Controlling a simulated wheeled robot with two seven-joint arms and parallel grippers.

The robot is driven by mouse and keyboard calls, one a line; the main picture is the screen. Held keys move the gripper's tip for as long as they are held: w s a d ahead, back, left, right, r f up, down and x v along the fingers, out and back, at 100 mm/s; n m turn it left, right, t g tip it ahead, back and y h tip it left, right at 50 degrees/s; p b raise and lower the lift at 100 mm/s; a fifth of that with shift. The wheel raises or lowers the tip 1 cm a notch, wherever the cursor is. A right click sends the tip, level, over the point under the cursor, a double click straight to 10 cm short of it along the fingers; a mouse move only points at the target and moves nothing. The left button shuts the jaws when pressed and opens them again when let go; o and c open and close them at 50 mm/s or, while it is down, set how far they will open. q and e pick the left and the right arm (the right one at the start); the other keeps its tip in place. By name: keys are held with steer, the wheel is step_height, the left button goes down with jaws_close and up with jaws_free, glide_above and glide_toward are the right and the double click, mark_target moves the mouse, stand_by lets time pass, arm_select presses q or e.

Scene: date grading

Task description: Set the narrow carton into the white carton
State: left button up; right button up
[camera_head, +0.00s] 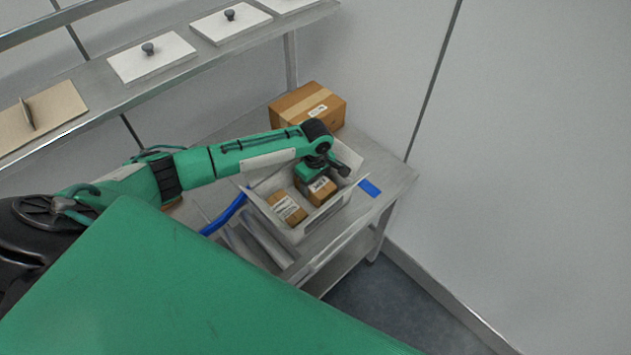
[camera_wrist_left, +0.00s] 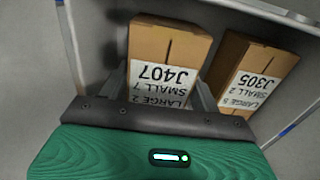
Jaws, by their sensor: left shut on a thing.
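The narrow carton (camera_head: 322,192) is a small brown box with a white label. My left gripper (camera_head: 318,176) is shut on it from above. The left wrist view shows this carton (camera_wrist_left: 168,50) between the fingers, its label reading J407. The white carton (camera_head: 318,220) stands open on the table, and the held carton is within its walls. The held carton's underside is hidden, so I cannot tell whether it touches the floor. A second brown carton (camera_head: 287,207), labelled J305 in the left wrist view (camera_wrist_left: 250,75), lies beside it, apparently apart. My right gripper is not in view.
A larger taped brown box (camera_head: 308,106) stands behind the white carton on the metal table (camera_head: 395,178). A blue strip (camera_head: 369,188) lies to the right. A shelf (camera_head: 110,95) with white lids (camera_head: 152,58) runs above left. A wall closes the right side.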

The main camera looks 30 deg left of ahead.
arm_select(q)
steer(key=shift+f, duration=0.45)
steer(key=shift+f, duration=0.35)
stand_by(0.4)
steer(key=o, duration=1.4)
steer(key=shift+o, duration=0.2)
steer(key=shift+r, duration=0.1)
